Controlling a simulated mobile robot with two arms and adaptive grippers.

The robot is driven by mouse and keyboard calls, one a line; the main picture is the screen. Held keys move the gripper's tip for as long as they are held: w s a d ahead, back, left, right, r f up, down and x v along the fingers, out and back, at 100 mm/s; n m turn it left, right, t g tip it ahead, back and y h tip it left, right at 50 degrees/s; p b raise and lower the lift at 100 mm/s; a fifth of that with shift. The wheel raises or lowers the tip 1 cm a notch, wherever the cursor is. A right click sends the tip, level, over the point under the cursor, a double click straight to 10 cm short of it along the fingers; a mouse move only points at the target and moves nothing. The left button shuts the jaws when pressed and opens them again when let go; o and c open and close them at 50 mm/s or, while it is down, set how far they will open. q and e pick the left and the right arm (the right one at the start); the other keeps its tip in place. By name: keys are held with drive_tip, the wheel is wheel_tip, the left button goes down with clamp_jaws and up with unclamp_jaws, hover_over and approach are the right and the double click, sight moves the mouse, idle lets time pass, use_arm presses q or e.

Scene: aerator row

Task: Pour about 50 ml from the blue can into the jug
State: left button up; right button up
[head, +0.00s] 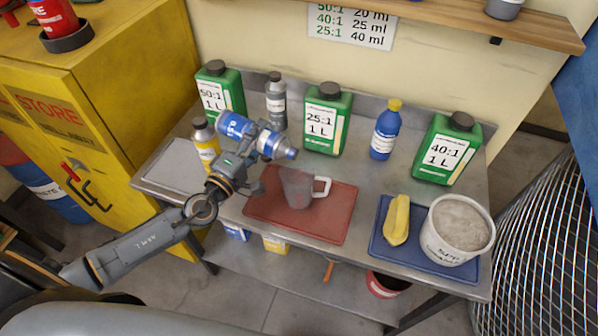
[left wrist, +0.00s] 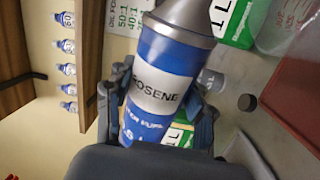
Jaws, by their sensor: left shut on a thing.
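My left gripper (head: 250,145) is shut on the blue can (head: 276,146), which has a white label and a grey tapered top. The can is tipped nearly on its side, its top pointing right. It also fills the middle of the left wrist view (left wrist: 160,85), its label partly reading "OSENE". The jug (head: 297,188), see-through grey with a white handle on its right, stands upright on a red mat (head: 330,222). The can's top end is above and close to the jug's rim in the head view. No stream of liquid shows, and the jug's level cannot be told. My right gripper is out of view.
Green containers marked 50:1 (head: 214,97), 25:1 (head: 321,123) and 40:1 (head: 447,152) stand along the back. A grey bottle (head: 276,100), a yellow bottle (head: 205,146) and a blue bottle (head: 384,135) stand among them. A blue mat (head: 385,245) holds a white tub (head: 440,241) and yellow cloth (head: 397,222).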

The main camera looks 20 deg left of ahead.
use_arm(q)
drive_tip(key=shift+f+m, duration=0.2)
drive_tip(key=shift+m, duration=0.2)
drive_tip(key=shift+w+a, duration=0.2)
drive_tip(key=shift+a, duration=0.1)
drive_tip(key=shift+a, duration=0.15)
drive_tip(key=shift+m, duration=0.3)
idle(1.3)
